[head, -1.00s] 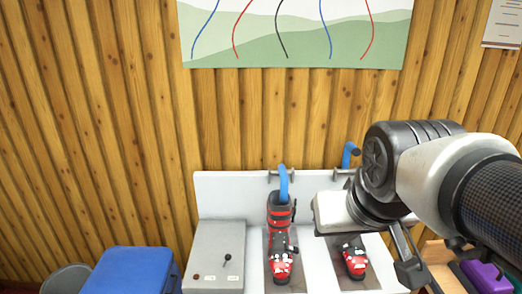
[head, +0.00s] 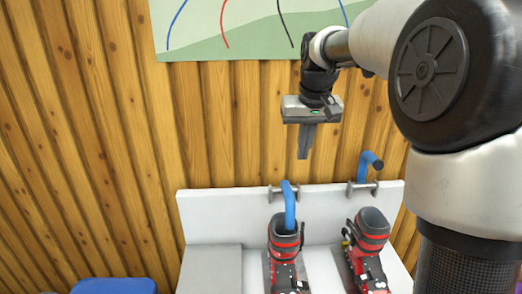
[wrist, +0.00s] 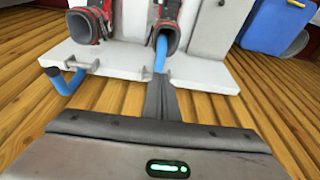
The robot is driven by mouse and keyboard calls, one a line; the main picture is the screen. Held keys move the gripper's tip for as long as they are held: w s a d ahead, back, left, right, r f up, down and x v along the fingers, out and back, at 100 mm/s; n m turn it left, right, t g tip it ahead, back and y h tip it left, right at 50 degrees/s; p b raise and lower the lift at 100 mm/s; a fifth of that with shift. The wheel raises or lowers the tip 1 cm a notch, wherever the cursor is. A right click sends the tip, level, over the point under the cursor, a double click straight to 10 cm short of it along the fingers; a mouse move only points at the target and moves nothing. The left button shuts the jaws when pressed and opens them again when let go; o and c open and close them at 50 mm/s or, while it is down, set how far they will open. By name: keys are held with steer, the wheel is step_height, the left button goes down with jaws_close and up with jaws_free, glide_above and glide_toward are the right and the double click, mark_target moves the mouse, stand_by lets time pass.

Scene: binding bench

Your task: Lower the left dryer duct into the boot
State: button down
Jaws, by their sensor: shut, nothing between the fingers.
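The left duct (head: 290,210), a blue bent tube on a bracket of the white back panel, runs down with its lower end in the open top of the left boot (head: 284,240), which is red and black. In the wrist view this duct (wrist: 160,56) reaches into the left boot's dark opening (wrist: 167,38). My gripper (head: 303,157) is shut and empty, above the back panel and the left duct, apart from both. Its shut fingers (wrist: 160,92) point toward the left duct in the wrist view.
The right duct (head: 364,168) is raised, clear of the right boot (head: 371,235). A grey box (head: 212,262) stands left of the left boot, and a blue box (head: 115,286) is at the lower left. The plank wall (head: 230,130) is close behind my gripper.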

steer(key=w+d+f, duration=0.1)
steer(key=w+f, duration=0.3)
steer(key=w, duration=0.2)
glide_above(292, 199)
steer(key=w, duration=0.1)
steer(key=shift+g+y, duration=0.3)
steer(key=f, duration=1.2)
steer(key=shift+d+f, duration=0.15)
steer(key=shift+d, duration=0.1)
steer(key=shift+a+f, duration=0.1)
steer(key=shift+f, duration=0.4)
steer(key=shift+s+f+b, duration=0.7)
steer(key=shift+f+b, duration=0.15)
steer(key=shift+f, duration=0.15)
steer(key=shift+r, duration=0.1)
